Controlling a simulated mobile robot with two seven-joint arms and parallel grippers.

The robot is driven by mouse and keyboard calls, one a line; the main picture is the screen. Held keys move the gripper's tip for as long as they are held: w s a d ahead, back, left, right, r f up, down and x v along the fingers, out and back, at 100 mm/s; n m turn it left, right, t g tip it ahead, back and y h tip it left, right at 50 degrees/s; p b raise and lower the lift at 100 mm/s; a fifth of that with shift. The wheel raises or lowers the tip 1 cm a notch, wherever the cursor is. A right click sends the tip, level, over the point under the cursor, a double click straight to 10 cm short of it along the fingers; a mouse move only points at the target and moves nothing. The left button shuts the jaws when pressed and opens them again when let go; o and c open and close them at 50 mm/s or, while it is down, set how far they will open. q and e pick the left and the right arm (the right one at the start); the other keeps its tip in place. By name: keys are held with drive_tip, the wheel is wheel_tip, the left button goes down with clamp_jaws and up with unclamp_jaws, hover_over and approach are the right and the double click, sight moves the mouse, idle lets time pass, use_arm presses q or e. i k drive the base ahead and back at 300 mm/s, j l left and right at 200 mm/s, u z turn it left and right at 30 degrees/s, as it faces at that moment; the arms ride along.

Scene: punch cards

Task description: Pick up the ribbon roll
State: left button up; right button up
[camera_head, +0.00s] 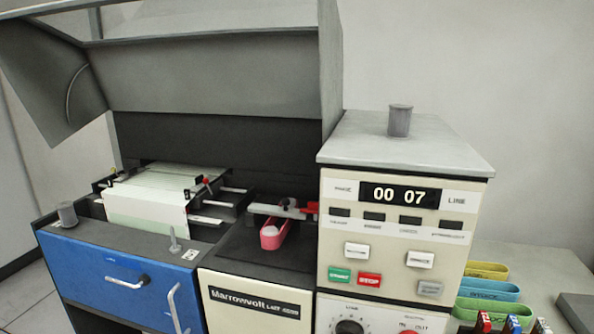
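Which thing is the ribbon roll, I cannot tell for sure. A small grey cylinder (400,121) stands upright on the flat grey top of the cream control cabinet. A second, similar grey cylinder (67,214) stands on the left front corner of the blue-fronted machine. A pink-red oblong holder (273,234) with something pale inside sits in the dark recess between them, below a grey bar. Neither of my grippers is in view, and nothing is seen touching these objects.
The grey hood (210,75) is raised over the machine. White paper (150,205) lies in the left bay. The cream cabinet (395,225) has buttons and a "00 07" display. Yellow, teal and green bins (488,290) stand at lower right, with small coloured items in front.

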sight(67, 214)
drive_tip(key=u, duration=1.35)
